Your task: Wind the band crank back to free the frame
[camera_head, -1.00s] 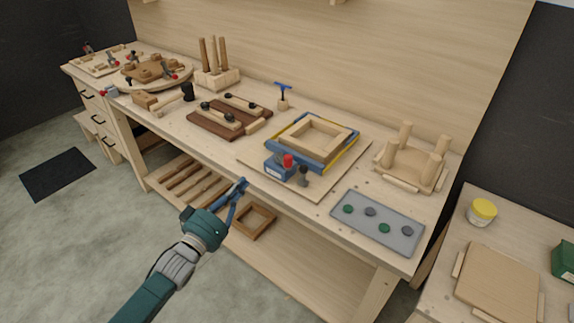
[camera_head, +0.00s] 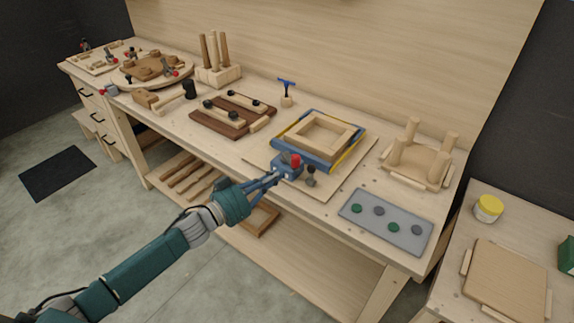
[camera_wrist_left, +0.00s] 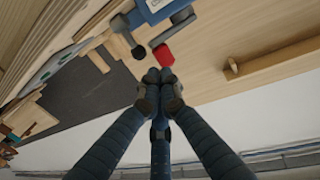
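The wooden frame (camera_head: 308,148) lies on a board on the bench, inside a blue and yellow band (camera_head: 349,152). The blue crank box (camera_head: 284,168) sits at its front corner; it also shows in the left wrist view (camera_wrist_left: 152,8). The crank's red knob (camera_head: 295,160) shows in the left wrist view (camera_wrist_left: 163,55) on a grey arm. My left gripper (camera_head: 278,175) is at the box's front. Its fingertips (camera_wrist_left: 160,80) are close together, just short of the red knob, with nothing seen between them. My right gripper is out of view.
A dark knob (camera_head: 310,171) stands close right of the crank box. A grey plate with green and grey discs (camera_head: 376,236) lies to the right. An upturned stool form (camera_head: 420,160) stands behind it. Brown clamping boards (camera_head: 225,117) lie to the left.

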